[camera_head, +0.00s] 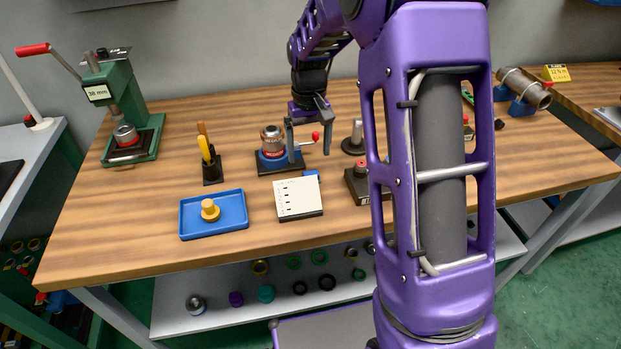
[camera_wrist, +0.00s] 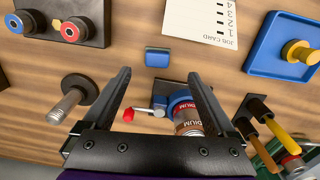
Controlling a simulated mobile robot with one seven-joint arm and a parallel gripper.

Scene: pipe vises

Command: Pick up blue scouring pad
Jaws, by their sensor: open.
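The blue scouring pad (camera_head: 312,174) is a small blue block lying on the wooden bench, beside the far right corner of the white job card (camera_head: 299,198). In the wrist view the pad (camera_wrist: 158,57) lies just beyond the fingertips, roughly centred between them. My gripper (camera_head: 308,147) is open and empty, above the bench near the small vise (camera_head: 272,158). Its two fingers show in the wrist view (camera_wrist: 159,76), with the vise's red-knobbed handle and labelled cylinder between and below them.
A blue tray (camera_head: 188,222) with a yellow knob part stands left of the card. A holder with yellow-handled tools (camera_head: 210,165) and a green press (camera_head: 130,120) stand further left. A dark block with round fittings (camera_head: 357,187) and an upright peg (camera_head: 355,140) stand right of the pad.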

